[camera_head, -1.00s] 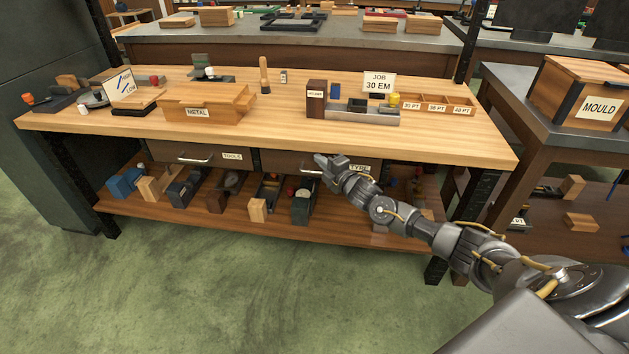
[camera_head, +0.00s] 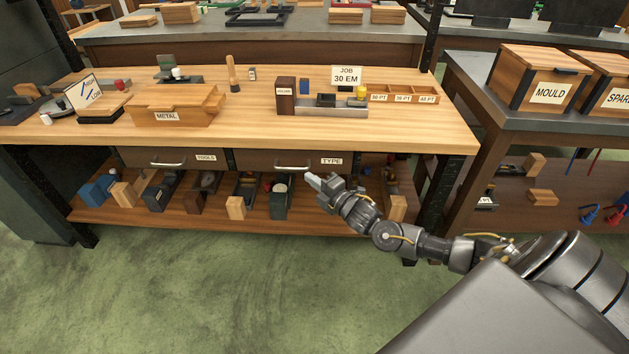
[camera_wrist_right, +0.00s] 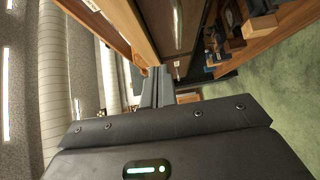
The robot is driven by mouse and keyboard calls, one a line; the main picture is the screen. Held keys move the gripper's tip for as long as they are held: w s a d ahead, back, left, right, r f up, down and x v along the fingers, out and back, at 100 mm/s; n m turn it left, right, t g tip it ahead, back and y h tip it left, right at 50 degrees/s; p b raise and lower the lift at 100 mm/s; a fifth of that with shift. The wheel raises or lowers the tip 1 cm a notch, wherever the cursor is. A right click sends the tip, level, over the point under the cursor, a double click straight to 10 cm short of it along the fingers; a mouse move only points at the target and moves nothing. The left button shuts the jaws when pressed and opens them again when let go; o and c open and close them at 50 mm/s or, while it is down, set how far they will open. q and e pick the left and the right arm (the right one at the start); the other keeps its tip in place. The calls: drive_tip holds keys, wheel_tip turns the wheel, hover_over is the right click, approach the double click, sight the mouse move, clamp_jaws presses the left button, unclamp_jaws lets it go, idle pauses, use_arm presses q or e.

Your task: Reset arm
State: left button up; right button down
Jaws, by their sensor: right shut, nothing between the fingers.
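My right gripper (camera_head: 317,181) is in front of the bench, just below the drawer marked TYPE (camera_head: 290,163). It is shut and empty, and it looks apart from the drawer front. In the right wrist view its two fingers (camera_wrist_right: 158,84) lie together. The right arm reaches in from the lower right. My left gripper is not in view.
The workbench (camera_head: 440,135) carries a METAL box (camera_head: 168,115), a JOB 30 EM sign (camera_head: 346,77) and a tray marked with sizes. Several blocks and tools stand on its lower shelf (camera_head: 190,222). The green floor in front is clear.

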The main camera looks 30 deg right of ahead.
drive_tip(key=shift+s+d, duration=0.1)
drive_tip(key=shift+s, duration=0.2)
